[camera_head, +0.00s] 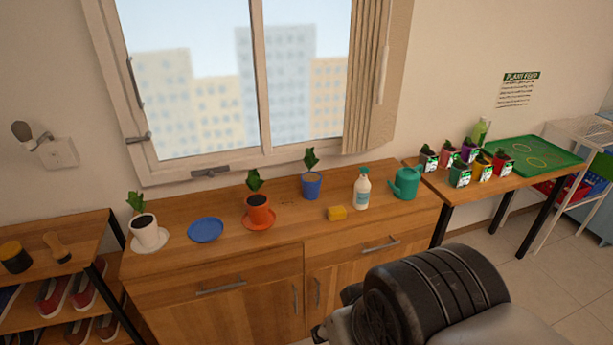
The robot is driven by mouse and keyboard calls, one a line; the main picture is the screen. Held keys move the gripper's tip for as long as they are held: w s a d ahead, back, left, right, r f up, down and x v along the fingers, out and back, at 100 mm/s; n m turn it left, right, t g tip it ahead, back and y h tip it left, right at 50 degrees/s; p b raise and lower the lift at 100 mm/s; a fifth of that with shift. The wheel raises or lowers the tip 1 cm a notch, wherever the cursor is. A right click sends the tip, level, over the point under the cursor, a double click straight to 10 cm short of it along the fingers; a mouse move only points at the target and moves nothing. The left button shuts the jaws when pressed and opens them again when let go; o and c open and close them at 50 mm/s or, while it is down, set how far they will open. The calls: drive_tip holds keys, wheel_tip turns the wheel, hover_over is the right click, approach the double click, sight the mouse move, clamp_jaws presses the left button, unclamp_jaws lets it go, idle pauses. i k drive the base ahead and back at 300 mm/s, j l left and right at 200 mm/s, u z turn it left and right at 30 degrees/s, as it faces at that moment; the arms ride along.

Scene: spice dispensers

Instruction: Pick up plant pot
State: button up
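Three potted plants stand upright on the wooden cabinet under the window. The white pot (149,235) is at the left on a white saucer (134,245). The orange pot (260,216) is in the middle on an orange saucer (246,223). The blue pot (311,189) is further right and back, standing on the bare wood. An empty blue saucer (205,230) lies between the white and orange pots. A dark part of my arm fills the lower right, in front of the cabinet. My gripper's fingers do not show.
Several small labelled pots and a green tray (540,162) are on the right table. A shoe rack (55,262) stands at the left.

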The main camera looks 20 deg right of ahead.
sight(312, 181)
drive_tip(key=i+z, duration=0.25)
drive_tip(key=i, duration=0.3)
drive_tip(key=i+j+z, duration=0.25)
drive_tip(key=i, duration=0.3)
drive_tip(key=i+j+z, duration=0.25)
drive_tip(key=i, duration=0.25)
